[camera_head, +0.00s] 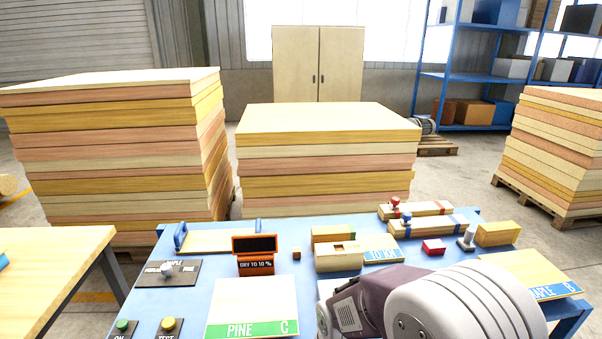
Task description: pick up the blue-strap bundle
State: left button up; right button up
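The blue-strap bundle (432,227) is a pale wooden bundle with blue straps, lying near the back right of the blue bench (200,268). A small blue knob shows at its left end. A similar bundle with red straps (430,208) lies just behind it, with a red knob at its left end. A grey and dark arm link of mine covers the front right of the bench, in front of the blue-strap bundle and apart from it in the picture. No fingertips of either gripper show.
A yellow block (497,234), a grey-handled stamp (467,239) and a red box (433,246) stand close to the bundle. A wooden box (338,258), a dryness display (255,262) and a pine board (250,301) lie further left. Veneer stacks (325,150) rise behind the bench.

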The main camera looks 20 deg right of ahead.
aim_at(449, 224)
jog(key=z, duration=1.7)
